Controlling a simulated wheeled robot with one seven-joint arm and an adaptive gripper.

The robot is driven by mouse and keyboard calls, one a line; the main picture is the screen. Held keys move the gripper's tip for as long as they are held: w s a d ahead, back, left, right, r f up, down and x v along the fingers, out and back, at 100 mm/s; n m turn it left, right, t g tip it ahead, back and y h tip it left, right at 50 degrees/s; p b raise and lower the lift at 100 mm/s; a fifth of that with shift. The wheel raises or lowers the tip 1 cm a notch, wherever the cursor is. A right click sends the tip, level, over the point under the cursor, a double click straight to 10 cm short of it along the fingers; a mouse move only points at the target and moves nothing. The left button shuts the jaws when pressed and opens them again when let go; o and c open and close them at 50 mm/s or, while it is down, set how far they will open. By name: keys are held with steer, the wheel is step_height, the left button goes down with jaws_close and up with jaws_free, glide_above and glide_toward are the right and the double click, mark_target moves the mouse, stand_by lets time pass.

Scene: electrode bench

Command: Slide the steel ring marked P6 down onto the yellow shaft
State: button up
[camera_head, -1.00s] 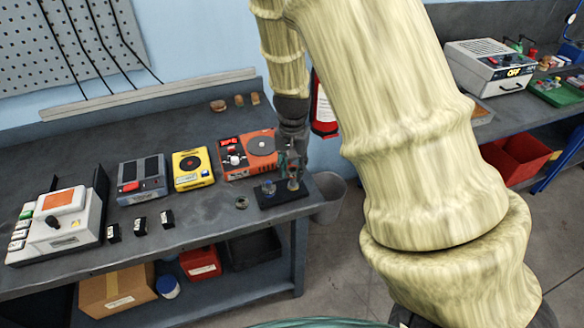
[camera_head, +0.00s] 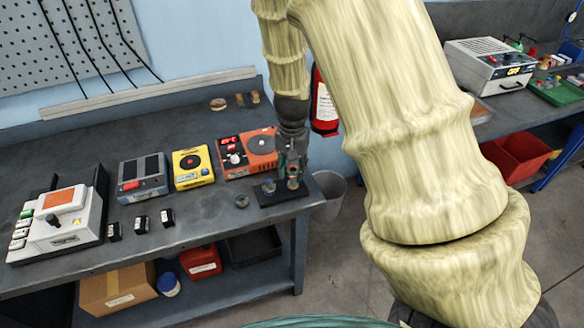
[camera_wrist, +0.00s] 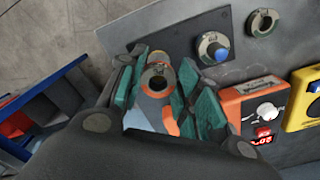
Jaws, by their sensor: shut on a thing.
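My gripper (camera_wrist: 157,88) has its green pads closed on either side of a steel ring (camera_wrist: 158,70); it also shows in the head view (camera_head: 292,175), low over the right part of the black base plate (camera_head: 270,196). An orange-brown shape shows in the ring's hole in the wrist view. I cannot tell how far the ring sits over the yellow shaft, which the gripper largely hides. The ring's marking is not legible. A blue-topped shaft with a steel ring around it (camera_wrist: 211,46) stands on the same plate, beside the gripper.
A loose ring (camera_wrist: 262,22) lies on the bench, also in the head view (camera_head: 241,201). An orange device (camera_head: 247,155) and a yellow device (camera_head: 192,167) stand close behind and left. The bench's right edge is close to the plate.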

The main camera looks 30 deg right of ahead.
steer(key=shift+f, duration=0.3)
steer(key=o, duration=1.3)
steer(key=shift+c, duration=0.2)
steer(key=shift+o, duration=0.5)
steer(key=o, duration=0.3)
steer(key=shift+r, duration=0.15)
steer(key=shift+r+p, duration=3.15)
steer(key=shift+r, duration=0.25)
